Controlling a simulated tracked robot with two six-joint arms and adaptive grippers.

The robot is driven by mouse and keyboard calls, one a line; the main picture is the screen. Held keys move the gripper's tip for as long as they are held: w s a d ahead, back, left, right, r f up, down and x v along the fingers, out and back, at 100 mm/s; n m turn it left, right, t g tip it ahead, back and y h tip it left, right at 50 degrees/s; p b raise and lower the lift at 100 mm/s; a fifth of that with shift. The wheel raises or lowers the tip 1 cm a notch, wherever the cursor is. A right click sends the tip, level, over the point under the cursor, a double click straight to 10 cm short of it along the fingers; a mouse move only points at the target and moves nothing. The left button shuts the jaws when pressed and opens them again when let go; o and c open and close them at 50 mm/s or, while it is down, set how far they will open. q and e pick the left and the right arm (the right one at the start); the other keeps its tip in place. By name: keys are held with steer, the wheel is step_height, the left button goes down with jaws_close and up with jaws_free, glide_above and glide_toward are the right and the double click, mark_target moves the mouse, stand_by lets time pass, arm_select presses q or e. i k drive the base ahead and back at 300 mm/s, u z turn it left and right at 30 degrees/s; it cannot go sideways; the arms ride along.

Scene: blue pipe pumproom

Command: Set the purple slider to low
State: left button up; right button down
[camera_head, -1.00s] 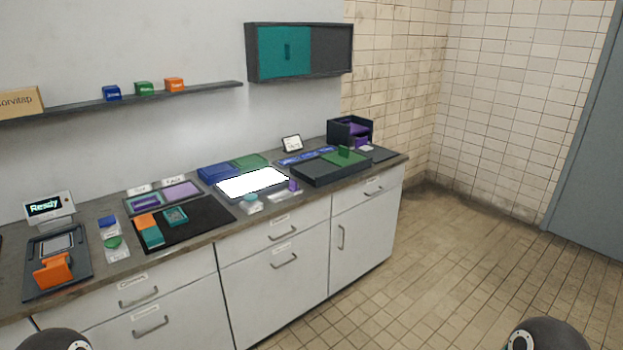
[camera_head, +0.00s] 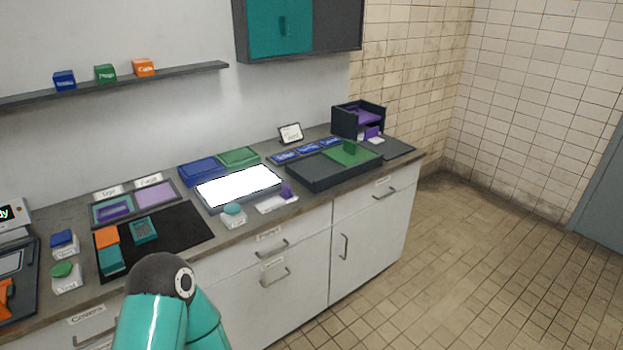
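A small purple knob (camera_head: 287,191) stands upright on a white labelled base plate (camera_head: 276,203) at the counter's front edge, right of the bright white panel. It looks like the purple slider; its label and exact setting are too small to read. Another small purple piece (camera_head: 371,132) stands by the dark open box farther right. A teal arm link of mine with a dark joint fills the bottom left, in front of the counter. Neither of my grippers is in view.
The lit white panel (camera_head: 238,188) lies left of the knob, with a round teal button (camera_head: 232,210) before it. A dark tray with a green part (camera_head: 350,152) lies to the right. A wall cabinet (camera_head: 280,27) hangs above. The floor at right (camera_head: 450,270) is clear.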

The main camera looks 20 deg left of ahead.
mark_target(286, 193)
steer(key=u, duration=0.3)
steer(key=i, duration=0.85)
steer(key=u, duration=0.8)
